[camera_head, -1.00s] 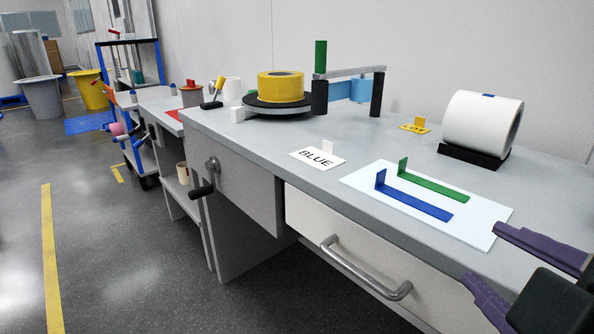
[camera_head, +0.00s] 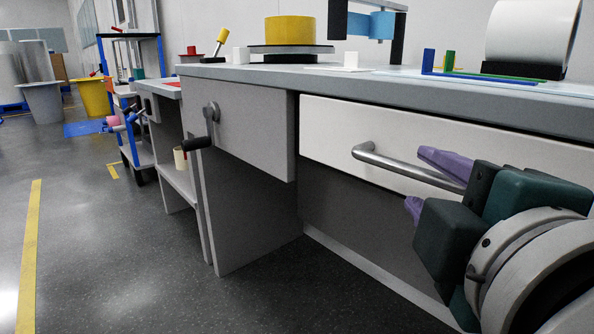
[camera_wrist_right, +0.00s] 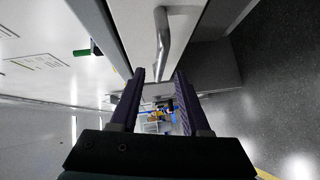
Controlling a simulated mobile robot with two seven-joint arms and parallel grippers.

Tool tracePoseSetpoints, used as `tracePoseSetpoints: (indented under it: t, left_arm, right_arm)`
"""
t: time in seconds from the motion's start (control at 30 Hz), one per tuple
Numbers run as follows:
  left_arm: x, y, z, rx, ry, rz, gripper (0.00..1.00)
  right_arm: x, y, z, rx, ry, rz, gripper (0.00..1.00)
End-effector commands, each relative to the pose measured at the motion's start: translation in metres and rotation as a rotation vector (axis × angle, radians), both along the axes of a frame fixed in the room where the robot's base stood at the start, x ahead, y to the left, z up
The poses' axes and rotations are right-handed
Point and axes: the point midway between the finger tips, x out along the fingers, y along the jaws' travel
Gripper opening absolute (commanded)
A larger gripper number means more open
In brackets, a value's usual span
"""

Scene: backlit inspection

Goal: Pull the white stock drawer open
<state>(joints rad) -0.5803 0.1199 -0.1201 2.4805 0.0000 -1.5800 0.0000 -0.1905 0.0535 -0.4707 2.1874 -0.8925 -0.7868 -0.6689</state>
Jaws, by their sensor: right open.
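The white stock drawer (camera_head: 328,130) sits under the grey tabletop and its front looks shut. Its grey metal bar handle (camera_head: 385,160) runs along the front. My right gripper (camera_head: 419,180) is open at the handle, with one purple finger above the bar and the other below it. In the right wrist view the handle (camera_wrist_right: 163,35) reaches in between the tips of my right gripper (camera_wrist_right: 159,74). Contact between fingers and bar cannot be told. The handle's right end is hidden behind my gripper in the head view. My left gripper is not in view.
A grey cabinet front (camera_head: 245,135) with a black-gripped crank (camera_head: 197,143) stands left of the drawer. The tabletop (camera_head: 400,85) carries a yellow roll (camera_head: 290,30), a white roll (camera_head: 530,30) and blue and green brackets. The floor (camera_head: 120,240) at left is clear.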

Motion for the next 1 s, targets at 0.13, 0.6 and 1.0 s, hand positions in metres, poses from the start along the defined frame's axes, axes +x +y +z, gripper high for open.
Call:
tracePoseSetpoints:
  t: [0.13, 0.6, 1.0]
  left_arm:
    - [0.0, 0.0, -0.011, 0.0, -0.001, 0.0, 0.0]
    - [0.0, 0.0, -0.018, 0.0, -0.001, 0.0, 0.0]
    - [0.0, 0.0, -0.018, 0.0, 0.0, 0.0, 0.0]
  right_arm:
    - [0.027, -0.003, -0.005, -0.001, -0.004, -0.001, 0.47]
    - [0.053, -0.006, -0.008, 0.001, 0.002, 0.0, 0.47]
    - [0.053, -0.006, -0.008, 0.001, 0.001, 0.0, 0.12]
